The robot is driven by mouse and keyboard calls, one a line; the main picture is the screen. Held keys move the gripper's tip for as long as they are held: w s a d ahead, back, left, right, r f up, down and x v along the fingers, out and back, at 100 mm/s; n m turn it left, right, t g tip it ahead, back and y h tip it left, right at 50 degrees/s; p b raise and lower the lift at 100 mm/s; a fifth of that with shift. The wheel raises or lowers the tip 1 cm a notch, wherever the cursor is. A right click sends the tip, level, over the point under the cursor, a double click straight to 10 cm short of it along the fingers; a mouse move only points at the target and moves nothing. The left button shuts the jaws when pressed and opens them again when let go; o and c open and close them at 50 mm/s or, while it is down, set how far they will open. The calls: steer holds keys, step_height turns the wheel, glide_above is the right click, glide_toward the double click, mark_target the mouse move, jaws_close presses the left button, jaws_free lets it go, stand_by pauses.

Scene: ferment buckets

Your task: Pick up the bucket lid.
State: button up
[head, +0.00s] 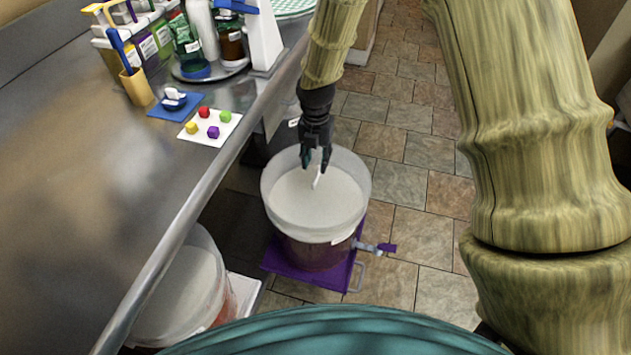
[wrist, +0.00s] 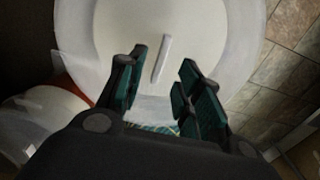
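The bucket lid (head: 300,208) is a round white disc lying inside the rim of a translucent bucket (head: 318,250). A thin white bar-shaped handle (head: 317,177) stands out near its middle. My gripper (head: 316,160) is above the lid, pointing down, with the fingers apart and nothing between them. In the wrist view the lid (wrist: 200,30) fills the top middle, and its handle (wrist: 161,57) appears in line with the gap between the open fingers (wrist: 163,75). I cannot tell the exact height of the fingertips above the handle.
The bucket stands on a purple platform (head: 275,262), with a purple-handled tap (head: 386,248) at right. A second white-topped bucket (head: 185,290) is at lower left. The steel counter edge (head: 190,205) runs along the left. Tiled floor (head: 410,220) is clear at right.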

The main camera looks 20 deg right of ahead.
mark_target(316, 175)
steer(key=shift+s+f, duration=0.2)
steer(key=shift+f, duration=2.4)
jaws_close()
